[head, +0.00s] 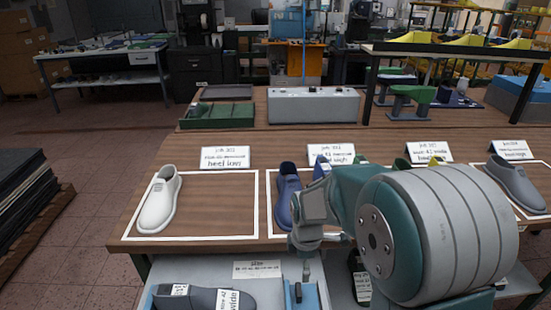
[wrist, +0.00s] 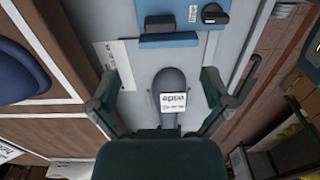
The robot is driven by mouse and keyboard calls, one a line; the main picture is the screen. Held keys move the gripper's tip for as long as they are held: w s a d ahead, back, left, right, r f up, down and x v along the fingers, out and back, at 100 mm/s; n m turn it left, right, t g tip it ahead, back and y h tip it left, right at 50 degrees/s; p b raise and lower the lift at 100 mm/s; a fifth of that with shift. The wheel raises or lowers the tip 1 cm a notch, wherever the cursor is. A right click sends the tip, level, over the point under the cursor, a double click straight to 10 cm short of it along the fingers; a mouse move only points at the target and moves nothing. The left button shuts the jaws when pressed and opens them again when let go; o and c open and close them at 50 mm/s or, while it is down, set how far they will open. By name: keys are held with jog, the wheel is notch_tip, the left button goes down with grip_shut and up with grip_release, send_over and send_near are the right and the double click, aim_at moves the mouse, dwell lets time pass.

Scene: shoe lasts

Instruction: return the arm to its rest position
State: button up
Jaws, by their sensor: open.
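My arm reaches in from the right in the head view, with its gripper (head: 306,250) over the front edge of the table. In the wrist view my gripper (wrist: 161,78) is open, its two fingers wide apart with nothing held between them. A dark grey shoe last (wrist: 168,82) with a white "wide" label lies on the light grey lower surface and shows between the fingers. A dark last with a "wide" label (head: 205,298) also shows at the bottom of the head view. My large arm joint hides part of the table at the right.
A grey last (head: 517,185) is at the right. A blue block (head: 302,296) sits on the lower surface near my gripper.

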jog(key=s+d+r+m+t, duration=0.2)
jog(key=s+r+m, duration=0.6)
jog(key=s+r, duration=0.1)
jog(key=s+d+r+m+t, duration=0.2)
jog(key=s+r+m+t, duration=0.1)
jog(key=s+r+m, duration=0.6)
jog(key=shift+s+m+t, duration=0.3)
jog(key=shift+s, duration=0.15)
